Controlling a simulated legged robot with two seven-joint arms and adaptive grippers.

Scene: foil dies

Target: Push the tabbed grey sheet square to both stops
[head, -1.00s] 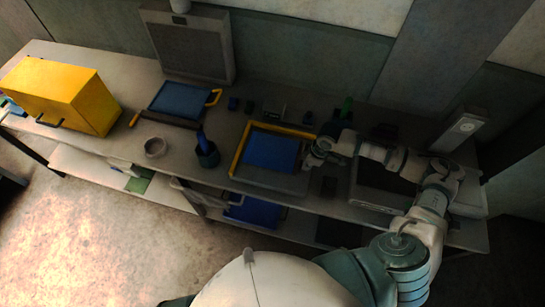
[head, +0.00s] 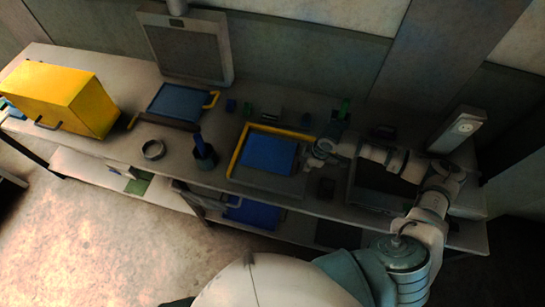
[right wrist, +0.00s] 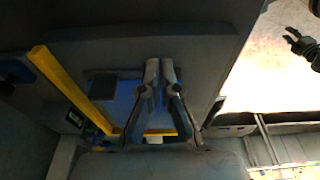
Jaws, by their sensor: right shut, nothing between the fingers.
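A blue sheet or panel (head: 268,155) lies in a grey tray (head: 268,186) with yellow stops (head: 238,150) along its left and far edges. I cannot make out a separate tabbed grey sheet in the head view. My right gripper (head: 314,160) is at the tray's right edge. In the right wrist view its fingers (right wrist: 160,64) are shut and empty over a grey surface, with blue and a small dark rectangle (right wrist: 102,86) beside them. Contact is unclear. A dark claw that looks like my left gripper (right wrist: 290,36) shows over the floor, fingers apart.
A yellow box (head: 60,95) stands at the far left. Several small blocks line the back. A dark flat unit (head: 380,182) is under my right arm.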

